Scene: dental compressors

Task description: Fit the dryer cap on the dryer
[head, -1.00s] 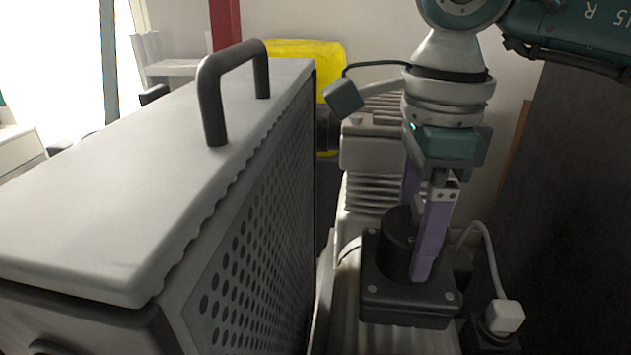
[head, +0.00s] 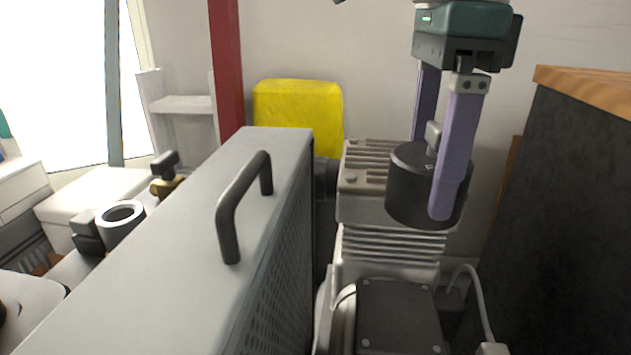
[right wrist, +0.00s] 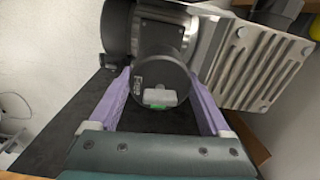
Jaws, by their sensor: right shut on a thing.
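The dryer cap, which I take to be the dark round cylinder with a small grey knob on top (head: 408,200), is held between the purple fingers of my right gripper (head: 432,185). It hangs upright above the compressor, apart from the dark square box below. In the right wrist view the cap (right wrist: 160,72) sits between both fingertips (right wrist: 160,82), its knob and a green mark facing the camera. An upright white ring-topped cylinder (head: 120,218) stands behind the grey cabinet at the left; it may be the dryer, but I cannot tell for sure. My left gripper is not seen.
A large grey cabinet (head: 190,240) with a dark handle (head: 240,205) fills the front left. The ribbed compressor (head: 385,245) and dark square box (head: 398,315) lie below the cap. A dark wood-topped counter (head: 575,190) bounds the right. A yellow box (head: 298,112) stands behind.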

